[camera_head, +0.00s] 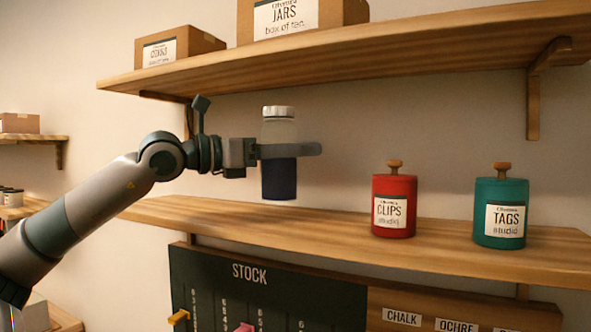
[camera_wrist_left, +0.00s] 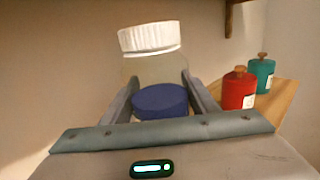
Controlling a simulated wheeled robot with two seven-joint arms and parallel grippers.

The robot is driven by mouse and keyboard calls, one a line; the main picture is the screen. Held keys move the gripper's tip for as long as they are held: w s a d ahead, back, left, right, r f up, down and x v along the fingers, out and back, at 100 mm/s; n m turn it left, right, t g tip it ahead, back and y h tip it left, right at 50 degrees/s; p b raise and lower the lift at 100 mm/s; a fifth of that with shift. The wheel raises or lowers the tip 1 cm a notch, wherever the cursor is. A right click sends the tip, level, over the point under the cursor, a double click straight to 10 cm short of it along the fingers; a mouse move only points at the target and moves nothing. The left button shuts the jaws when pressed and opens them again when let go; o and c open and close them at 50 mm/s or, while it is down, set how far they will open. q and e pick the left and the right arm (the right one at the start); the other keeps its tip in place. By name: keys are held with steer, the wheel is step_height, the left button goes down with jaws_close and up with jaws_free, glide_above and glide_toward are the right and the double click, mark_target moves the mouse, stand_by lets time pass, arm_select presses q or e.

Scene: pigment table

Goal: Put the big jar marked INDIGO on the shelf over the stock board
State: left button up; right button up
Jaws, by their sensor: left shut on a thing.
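A clear jar with a white lid and dark blue contents (camera_head: 279,178) is held upright in my left gripper (camera_head: 290,150), a little above the lower shelf (camera_head: 330,230). Its label is not visible, so I cannot read INDIGO on it. In the left wrist view the jar (camera_wrist_left: 160,102) sits between the two fingers (camera_wrist_left: 160,95). The lower shelf is over the dark stock board (camera_head: 250,285). There is a gap between the jar's base and the shelf. My right gripper is not in view.
A red CLIPS canister (camera_head: 394,222) and a teal TAGS canister (camera_head: 500,225) stand on the shelf's right part. The shelf's left part is bare. An upper shelf (camera_head: 400,50) with cardboard boxes (camera_head: 180,46) hangs above the jar, with a bracket (camera_head: 534,100) at right.

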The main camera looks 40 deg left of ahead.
mark_target(295, 169)
arm_select(q)
step_height(295, 169, down, 3)
steer(key=shift+f+b, duration=0.1)
steer(key=shift+b, duration=1)
steer(key=shift+w+a+f, duration=0.1)
steer(key=shift+w+a, duration=0.05)
steer(key=shift+w, duration=0.05)
steer(key=shift+f, duration=0.1)
steer(key=shift+f, duration=0.15)
steer(key=o, duration=1.6)
steer(key=shift+c, duration=0.2)
steer(key=shift+r, duration=0.2)
